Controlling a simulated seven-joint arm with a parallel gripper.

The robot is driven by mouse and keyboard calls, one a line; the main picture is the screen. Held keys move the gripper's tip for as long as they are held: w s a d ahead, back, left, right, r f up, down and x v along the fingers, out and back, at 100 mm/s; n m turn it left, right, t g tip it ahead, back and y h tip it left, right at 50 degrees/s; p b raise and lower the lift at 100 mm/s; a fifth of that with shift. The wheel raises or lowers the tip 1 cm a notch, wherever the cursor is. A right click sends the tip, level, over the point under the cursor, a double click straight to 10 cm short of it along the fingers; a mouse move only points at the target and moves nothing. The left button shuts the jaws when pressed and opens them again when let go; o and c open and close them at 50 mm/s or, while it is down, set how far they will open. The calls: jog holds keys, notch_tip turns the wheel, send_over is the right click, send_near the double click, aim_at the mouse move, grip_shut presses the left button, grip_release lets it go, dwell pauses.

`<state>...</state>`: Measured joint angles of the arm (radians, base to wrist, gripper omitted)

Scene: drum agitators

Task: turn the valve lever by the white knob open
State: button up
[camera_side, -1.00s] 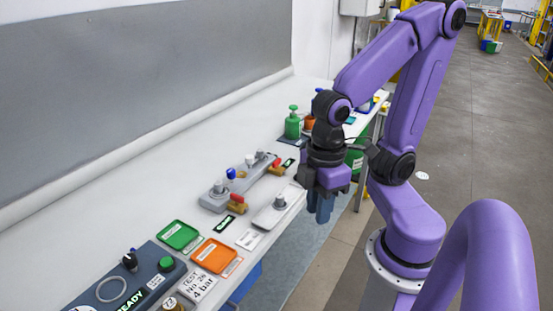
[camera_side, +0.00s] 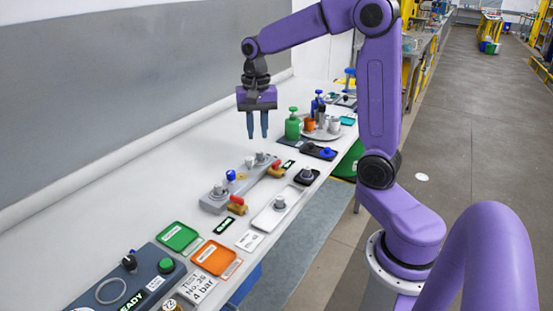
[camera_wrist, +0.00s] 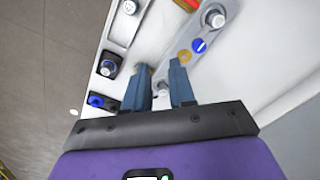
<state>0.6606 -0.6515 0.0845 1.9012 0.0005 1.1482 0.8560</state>
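The grey valve block (camera_side: 212,203) lies on the bench in the side view. The white knob (camera_side: 249,161) stands upright on it, between a blue knob (camera_side: 230,174) and a grey fitting at the far end. Two brass valves with red handles (camera_side: 237,200) (camera_side: 276,164) sit along its near side. My gripper (camera_side: 257,137) hangs above the block's far end, fingers down, apart and empty. In the wrist view, the open fingers (camera_wrist: 160,85) show with a blue striped disc (camera_wrist: 199,45) and a tan disc (camera_wrist: 184,56) beyond them. I cannot clearly pick out the white knob there.
A white plate with a grey knob (camera_side: 279,201) lies in front of the block. Black pads with knobs (camera_side: 306,176) (camera_side: 320,151) and a green bottle (camera_side: 293,126) stand farther right. Green (camera_side: 177,236) and orange (camera_side: 215,257) trays lie nearer left.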

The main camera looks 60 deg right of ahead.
aim_at(277, 162)
jog(key=w+d+m, duration=0.2)
jog(key=d+m, duration=0.6)
jog(key=d, duration=0.5)
notch_tip(277, 162, down, 16)
jog(key=shift+a+f, duration=0.1)
jog(key=shift+f, duration=0.15)
grip_shut()
